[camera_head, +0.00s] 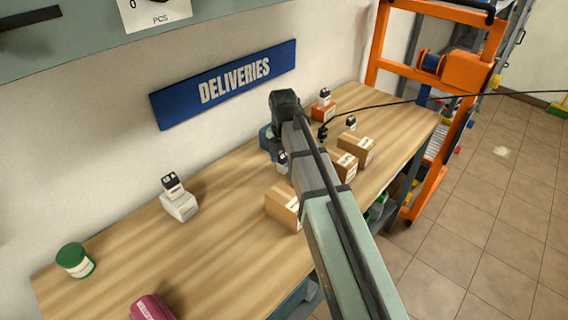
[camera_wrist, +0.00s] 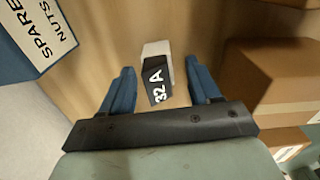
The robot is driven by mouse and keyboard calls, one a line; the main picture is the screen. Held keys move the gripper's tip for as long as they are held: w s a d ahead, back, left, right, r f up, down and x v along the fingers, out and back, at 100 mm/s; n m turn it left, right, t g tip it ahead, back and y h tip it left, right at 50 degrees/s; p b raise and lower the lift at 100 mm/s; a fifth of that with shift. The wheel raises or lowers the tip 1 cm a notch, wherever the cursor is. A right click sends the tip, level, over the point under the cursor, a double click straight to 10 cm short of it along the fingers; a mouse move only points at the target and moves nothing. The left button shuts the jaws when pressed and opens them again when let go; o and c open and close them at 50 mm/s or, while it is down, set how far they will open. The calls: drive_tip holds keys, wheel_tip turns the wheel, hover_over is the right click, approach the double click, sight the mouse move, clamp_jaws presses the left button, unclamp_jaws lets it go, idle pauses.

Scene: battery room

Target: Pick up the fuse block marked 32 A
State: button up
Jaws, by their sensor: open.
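The fuse block marked 32 A (camera_wrist: 156,76) shows in the wrist view, with a white body and a black face with white lettering. My gripper (camera_wrist: 159,70) is open, with one blue finger on each side of the block and a gap on both sides. I cannot tell how far the fingertips are above it. In the head view a small black-and-white block (camera_head: 282,161) beside my arm appears to be this one, partly hidden. The arm hides most of my gripper there.
A blue spare nuts box (camera_wrist: 33,38) is left of the gripper; cardboard boxes (camera_wrist: 272,72) are right. Other black-and-white blocks sit on a white box (camera_head: 179,207), on an orange box (camera_head: 323,113) and near the cardboard (camera_head: 350,123). A green tub (camera_head: 75,262) stands front left.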

drive_tip(key=shift+f, duration=0.95)
drive_tip(key=c, duration=1.1)
